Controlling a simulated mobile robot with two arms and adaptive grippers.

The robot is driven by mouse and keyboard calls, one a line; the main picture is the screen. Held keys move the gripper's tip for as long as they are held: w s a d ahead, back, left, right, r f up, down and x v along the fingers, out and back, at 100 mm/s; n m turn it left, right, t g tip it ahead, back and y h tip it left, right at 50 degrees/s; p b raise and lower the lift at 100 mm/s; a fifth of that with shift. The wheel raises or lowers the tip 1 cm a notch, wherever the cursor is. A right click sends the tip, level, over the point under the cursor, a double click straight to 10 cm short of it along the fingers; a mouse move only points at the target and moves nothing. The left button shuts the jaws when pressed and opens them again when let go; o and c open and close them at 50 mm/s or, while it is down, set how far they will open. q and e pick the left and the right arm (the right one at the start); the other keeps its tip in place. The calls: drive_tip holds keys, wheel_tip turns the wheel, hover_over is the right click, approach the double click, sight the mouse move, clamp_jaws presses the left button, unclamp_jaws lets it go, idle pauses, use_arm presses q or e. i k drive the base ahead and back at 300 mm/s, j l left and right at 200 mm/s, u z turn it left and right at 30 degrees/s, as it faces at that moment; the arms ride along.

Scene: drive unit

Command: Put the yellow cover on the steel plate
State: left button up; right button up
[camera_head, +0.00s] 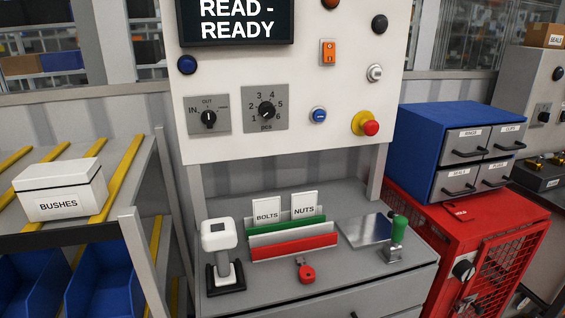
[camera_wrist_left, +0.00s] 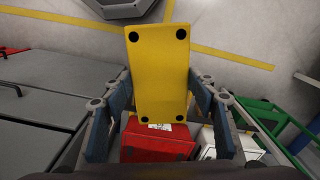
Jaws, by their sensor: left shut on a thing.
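A yellow cover (camera_wrist_left: 158,70), a flat rectangular panel with a dark dot near each corner, sits between the fingers of my left gripper (camera_wrist_left: 157,110) in the left wrist view. My left gripper is shut on it and holds it above the floor. Neither gripper nor the cover shows in the head view. A shiny steel plate (camera_head: 366,230) lies flat on the grey bench top at the right in the head view. Its right edge is partly behind a green-handled tool. The upper face of the plate that shows is bare.
On the bench stand a white scanner (camera_head: 220,250), a card rack (camera_head: 290,240), a red round item (camera_head: 306,272) and the green-handled tool (camera_head: 398,235). A blue drawer cabinet (camera_head: 430,150) sits on a red cage (camera_head: 430,220). Red and white boxes (camera_wrist_left: 155,142) lie below my gripper.

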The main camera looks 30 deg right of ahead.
sight(368, 228)
drive_tip(key=k+l, duration=0.1)
drive_tip(key=l, duration=0.35)
drive_tip(key=k+l, duration=0.1)
drive_tip(key=l, duration=0.4)
drive_tip(key=k+l+z, duration=0.1)
drive_tip(key=l, duration=0.35)
drive_tip(key=k+l, duration=0.1)
drive_tip(key=l, duration=0.35)
drive_tip(key=k+l, duration=0.1)
drive_tip(key=l, duration=0.4)
